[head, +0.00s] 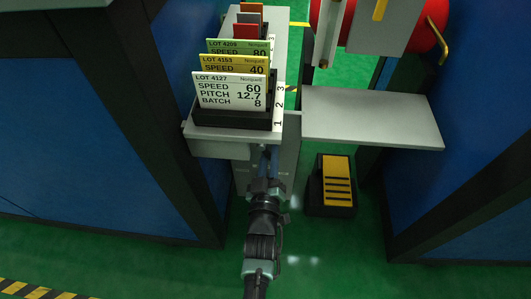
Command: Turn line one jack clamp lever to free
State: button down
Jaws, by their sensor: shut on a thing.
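My arm reaches up from the bottom middle, and my gripper (267,156) is at its far end, just below the front edge of the card shelf. Two bluish finger-like parts show there, close together, and their tips meet the shadow under the shelf. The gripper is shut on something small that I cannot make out. I cannot pick out the line one jack clamp lever or tell its position. A yellow curved handle (437,36) sticks out from a red cylinder (427,43) at the upper right, well away from my gripper.
The grey shelf (197,133) carries a black rack of lot cards (228,92), just above my gripper. A bare grey side plate (372,117) juts out to the right. A black and yellow block (337,182) stands below it. Blue machine panels flank the narrow green floor.

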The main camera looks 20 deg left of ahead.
jog(key=n, duration=0.2)
jog(key=d+r+n, duration=0.1)
jog(key=n, duration=0.2)
jog(key=shift+w+d+r+n, duration=0.15)
jog(key=shift+d+r+n, duration=0.1)
jog(key=shift+n, duration=0.05)
jog(key=n, duration=0.2)
jog(key=r+n, duration=0.1)
jog(key=shift+w+d+p, duration=0.1)
jog(key=shift+d+p, duration=0.15)
jog(key=shift+p, duration=0.05)
jog(key=shift+d+r+n, duration=0.1)
jog(key=shift+r+n, duration=0.2)
jog(key=shift+n, duration=0.6)
jog(key=shift+r+n, duration=0.3)
jog(key=shift+n, duration=0.6)
jog(key=c, duration=0.8)
grip_release()
jog(key=shift+r, duration=0.1)
jog(key=p+v, duration=0.4)
jog(key=v, duration=0.9)
jog(key=shift+p, duration=0.4)
